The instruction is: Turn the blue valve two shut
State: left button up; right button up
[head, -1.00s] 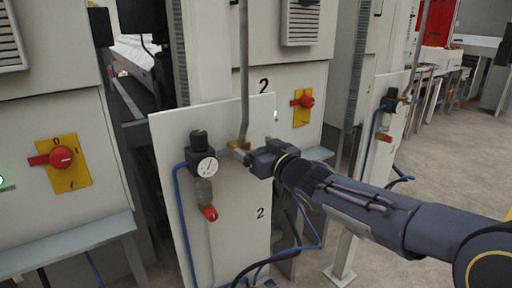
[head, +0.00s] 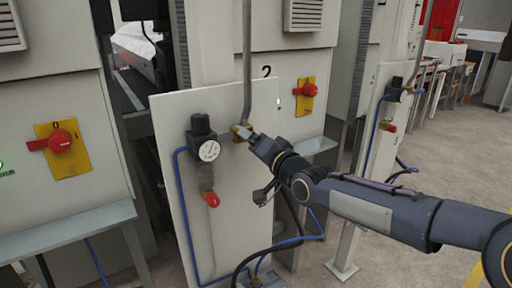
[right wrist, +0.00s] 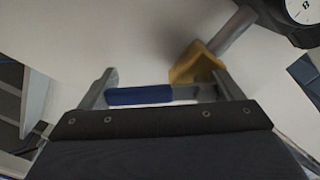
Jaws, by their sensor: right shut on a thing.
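The brass valve body (head: 240,132) sits at the foot of a grey pipe, near the top right of the white panel (head: 173,125). My right gripper (head: 257,141) is at the valve, from the right. In the right wrist view, the valve's blue handle (right wrist: 140,96) lies crosswise between the two fingers of my right gripper (right wrist: 166,80), which is shut on it. The brass body (right wrist: 195,66) shows just beyond the handle. In the head view the gripper hides the handle. My left gripper is not in view.
A pressure gauge (head: 208,151) and a red-tipped fitting (head: 211,199) are on the panel left of the valve. Blue hoses (head: 182,210) run down it. Red switches on yellow plates (head: 62,142) are on the machines. A similar panel (head: 376,120) stands to the right, with open floor in front.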

jog(key=m, duration=0.1)
jog(key=m+b, duration=0.1)
jog(key=f+b, duration=0.1)
jog(key=shift+s+a+m, duration=0.25)
jog(key=shift+a+m, duration=0.05)
jog(key=shift+m, duration=0.1)
jog(key=shift+s+a+m+b, duration=0.2)
jog(key=shift+m+b, duration=0.4)
jog(key=shift+m, duration=0.2)
jog(key=shift+s+a+m+b, duration=0.15)
jog(key=shift+a+m+b, duration=0.2)
jog(key=shift+m, duration=0.55)
jog(key=shift+s+a+m+b, duration=0.15)
jog(key=shift+m+b, duration=0.25)
jog(key=shift+m, duration=0.5)
jog(key=o, duration=1.2)
